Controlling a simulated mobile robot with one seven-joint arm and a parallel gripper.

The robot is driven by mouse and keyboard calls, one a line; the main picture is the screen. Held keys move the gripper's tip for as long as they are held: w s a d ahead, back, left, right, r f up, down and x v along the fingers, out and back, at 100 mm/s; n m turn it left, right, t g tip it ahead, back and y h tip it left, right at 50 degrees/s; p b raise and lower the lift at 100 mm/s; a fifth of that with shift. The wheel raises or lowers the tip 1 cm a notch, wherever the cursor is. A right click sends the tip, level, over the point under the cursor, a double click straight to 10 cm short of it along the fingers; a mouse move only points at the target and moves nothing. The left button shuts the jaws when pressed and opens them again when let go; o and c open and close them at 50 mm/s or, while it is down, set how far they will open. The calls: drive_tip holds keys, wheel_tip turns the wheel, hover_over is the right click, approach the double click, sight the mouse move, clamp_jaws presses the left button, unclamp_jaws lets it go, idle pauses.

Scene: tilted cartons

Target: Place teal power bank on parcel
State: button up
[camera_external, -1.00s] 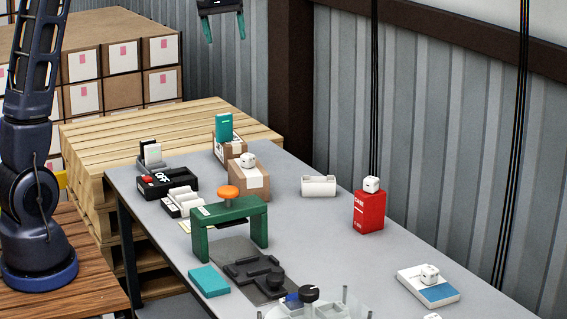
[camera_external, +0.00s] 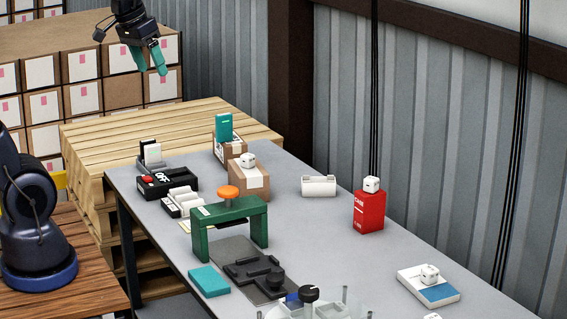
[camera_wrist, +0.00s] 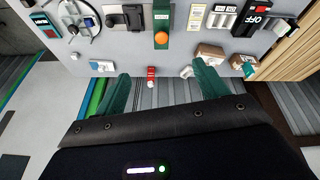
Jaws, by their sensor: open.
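A teal upright block (camera_external: 223,127) stands at the far end of the table on a brown carton (camera_external: 237,152). It shows small in the wrist view (camera_wrist: 249,70). A flat teal block (camera_external: 209,280) lies near the table's left edge. I cannot tell for certain which is the power bank. A brown parcel-like carton (camera_external: 249,183) with a white label stands in front of the upright block, with a small white cube (camera_external: 247,160) on top. My gripper (camera_external: 151,66) is open and empty, pointing down, high in the picture and apart from these things.
A green arch (camera_external: 230,218) with an orange knob stands mid-table. Black and white devices (camera_external: 168,186) sit left of the cartons. A white holder (camera_external: 318,186) and a red box (camera_external: 369,212) stand to the right. Bare table lies between the arch and red box.

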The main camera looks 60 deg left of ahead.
drive_tip(key=s+d+f+m, duration=0.2)
drive_tip(key=s+f, duration=0.3)
drive_tip(key=s, duration=0.4)
drive_tip(key=shift+d+m+t, duration=0.3)
drive_tip(key=shift+d, duration=0.35)
drive_tip(key=shift+f, duration=0.1)
